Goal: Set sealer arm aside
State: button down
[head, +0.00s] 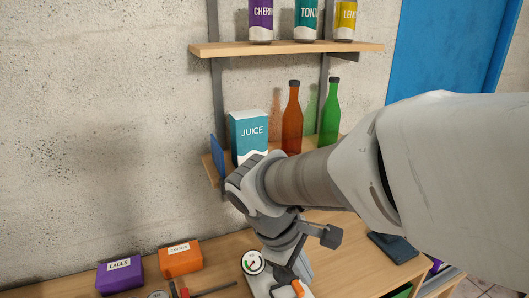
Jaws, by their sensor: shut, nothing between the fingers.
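A pale grey device (262,281) with a round dial (253,262) stands on the wooden bench at the bottom middle; it looks like the sealer. A small orange part (297,287) shows at its right, possibly on the sealer arm, but its lower end is cut off by the picture edge. My gripper (287,271) points down over this device, shut and empty. My wrist hides part of the device, and I cannot tell whether the fingers touch it.
Purple (120,275) and orange (180,258) boxes stand at left on the bench (345,262). A red-handled tool (181,289) lies nearby. A juice carton (249,135), brown (292,120) and green (330,115) bottles stand on a low shelf, cans above.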

jog(key=w+a+f+n+t+h, duration=0.2)
jog(key=w+a+f+n+h, duration=0.1)
jog(key=a+f+n, duration=0.7)
jog(key=shift+w+a+f+n+h+p, duration=0.2)
jog(key=shift+w+a+n+h+p, duration=0.3)
jog(key=shift+a, duration=0.75)
jog(key=shift+s+d, duration=0.1)
jog(key=d+r+p+x, duration=0.1)
jog(key=r+x, duration=0.1)
jog(key=x, duration=1)
jog(key=shift+w+d+f+p, duration=0.3)
jog(key=shift+w+d, duration=0.1)
jog(key=shift+d, duration=0.25)
jog(key=shift+d+n, duration=0.15)
jog(key=shift+n, duration=0.15)
